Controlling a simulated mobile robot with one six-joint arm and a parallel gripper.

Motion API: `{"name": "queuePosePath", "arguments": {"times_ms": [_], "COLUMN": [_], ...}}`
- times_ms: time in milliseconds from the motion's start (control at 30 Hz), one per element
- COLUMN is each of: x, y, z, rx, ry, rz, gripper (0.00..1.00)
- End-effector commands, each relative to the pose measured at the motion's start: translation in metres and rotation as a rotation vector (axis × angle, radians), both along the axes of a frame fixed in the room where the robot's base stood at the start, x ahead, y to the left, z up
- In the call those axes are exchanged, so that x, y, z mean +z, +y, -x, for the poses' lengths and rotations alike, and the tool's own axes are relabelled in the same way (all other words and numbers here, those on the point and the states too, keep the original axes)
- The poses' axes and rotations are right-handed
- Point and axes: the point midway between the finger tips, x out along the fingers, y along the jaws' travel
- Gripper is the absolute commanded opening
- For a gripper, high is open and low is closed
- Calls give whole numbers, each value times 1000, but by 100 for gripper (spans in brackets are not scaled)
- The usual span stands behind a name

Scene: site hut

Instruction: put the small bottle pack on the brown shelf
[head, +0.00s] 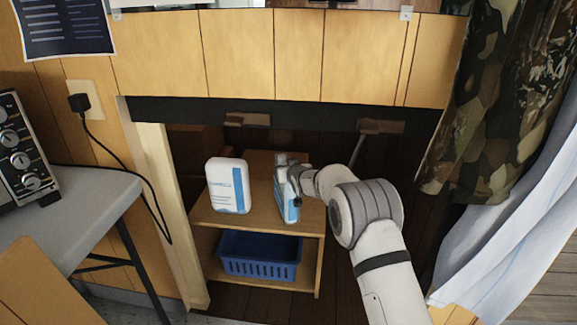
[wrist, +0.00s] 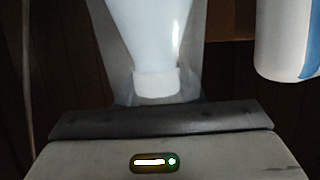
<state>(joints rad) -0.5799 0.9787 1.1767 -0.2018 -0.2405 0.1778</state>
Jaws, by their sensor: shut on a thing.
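The brown shelf (head: 258,223) is a low wooden unit with an open compartment below its top board. My gripper (head: 291,172) is over the right part of the top board, shut on the small bottle pack (head: 290,204), which shows white and blue. My gripper and wrist hide part of the pack. It looks roughly upright, with its lower end at or just above the board; I cannot tell if it touches. In the wrist view the held pack (wrist: 150,30) shows a pale tapering bottle and white cap.
A larger white container (head: 226,188) with a blue label stands on the board's left part, apart from the held pack; it also shows in the wrist view (wrist: 285,38). A blue basket (head: 260,256) sits in the lower compartment. A dark beam (head: 290,115) crosses above the shelf.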

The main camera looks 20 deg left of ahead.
Motion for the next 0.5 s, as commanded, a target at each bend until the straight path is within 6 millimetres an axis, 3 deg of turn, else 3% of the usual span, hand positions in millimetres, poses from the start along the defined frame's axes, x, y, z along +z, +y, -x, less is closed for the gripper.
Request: {"name": "queuePosePath", "arguments": {"times_ms": [100,133,400,500], "x": [5,-3,-2,-2], "y": [0,-1,-1,-1], "z": [-1,0,0,0], "rx": [0,-1,-1,-1], "ry": [-6,4,4,3], "rz": [-5,2,2,1], "gripper": [0,37,58,58]}}
